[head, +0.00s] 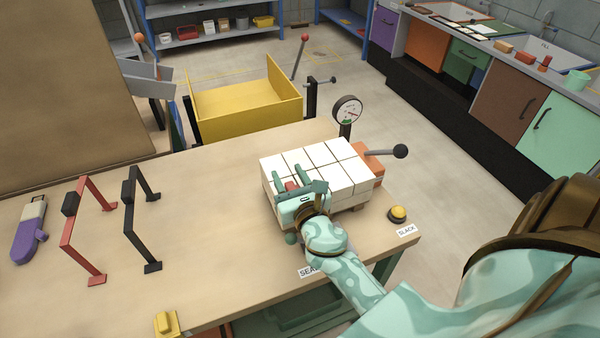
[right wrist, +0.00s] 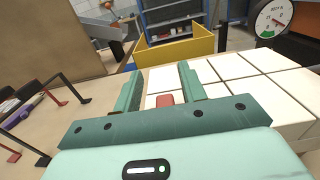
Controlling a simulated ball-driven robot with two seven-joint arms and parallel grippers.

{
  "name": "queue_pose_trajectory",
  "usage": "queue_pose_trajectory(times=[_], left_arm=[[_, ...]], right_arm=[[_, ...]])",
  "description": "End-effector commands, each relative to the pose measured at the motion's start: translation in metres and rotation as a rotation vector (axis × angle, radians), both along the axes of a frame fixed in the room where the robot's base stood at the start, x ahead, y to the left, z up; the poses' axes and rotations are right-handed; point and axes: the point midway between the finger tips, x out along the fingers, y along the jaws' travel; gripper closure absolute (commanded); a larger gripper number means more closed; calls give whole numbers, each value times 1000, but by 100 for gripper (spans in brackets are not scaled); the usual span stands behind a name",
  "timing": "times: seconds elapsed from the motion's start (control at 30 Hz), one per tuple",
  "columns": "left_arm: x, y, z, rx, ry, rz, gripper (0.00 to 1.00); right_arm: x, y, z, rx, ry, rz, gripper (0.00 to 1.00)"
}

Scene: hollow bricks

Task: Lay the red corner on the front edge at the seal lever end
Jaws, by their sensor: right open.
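A small red piece, the red corner (head: 292,186), shows on the left part of the white stack's top. In the right wrist view the red corner (right wrist: 165,100) sits between the fingers with a gap on both sides. My right gripper (head: 290,173) is open around it; its palm hides part of the stack's near side. The white stack (head: 335,160) stands on a wooden base near the table's front. A black-knobbed lever (head: 400,151) sticks out from an orange block at its right. A label reading "SEA" (head: 308,271) is partly hidden by my arm. My left gripper is out of view.
A pressure gauge (head: 347,110) stands behind the stack. A yellow tray (head: 238,110) is beyond the table. Red and black frames (head: 80,235) and a purple tool (head: 28,240) are at left. A yellow button (head: 398,214) is at right. The table's middle is clear.

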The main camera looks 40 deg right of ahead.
Motion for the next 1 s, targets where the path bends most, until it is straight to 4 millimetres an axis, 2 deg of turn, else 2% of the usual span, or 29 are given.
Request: queue_pose_trajectory(times=[0.03, 0.3, 0.5, 0.67, 1.0], left_arm=[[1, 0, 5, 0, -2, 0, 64], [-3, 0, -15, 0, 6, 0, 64], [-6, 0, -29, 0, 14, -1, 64], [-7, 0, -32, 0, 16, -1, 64], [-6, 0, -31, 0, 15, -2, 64]], right_arm=[[-6, 2, 5, 1, 0, 0, 59], [-72, 17, -2, 3, 3, 0, 59], [-106, 26, -1, 3, 2, 1, 59], [-116, 28, 2, 3, -1, 0, 59], [-117, 28, 4, 2, -1, 0, 59]])
